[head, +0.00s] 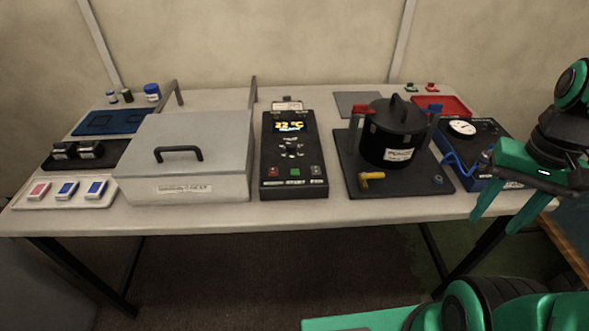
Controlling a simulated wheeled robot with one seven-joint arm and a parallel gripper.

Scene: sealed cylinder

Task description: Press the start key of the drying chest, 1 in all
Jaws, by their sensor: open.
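The drying chest appears to be the grey lidded box (185,145) left of centre, shut, with a black handle on top and a label on its front. Beside it stands a black control unit (292,150) with a lit display (289,127) reading about 22 °C. Along its near edge are a red key (272,172), a green key (294,171) and a grey key (316,170); their lettering is too small to read. My gripper (496,224) is open and empty at the right, fingers pointing down by the table's front right edge, well away from the keys.
A gauge box (465,150) stands farther right, near my arm. Trays and small bottles fill the left end. The strip before the control unit is clear.

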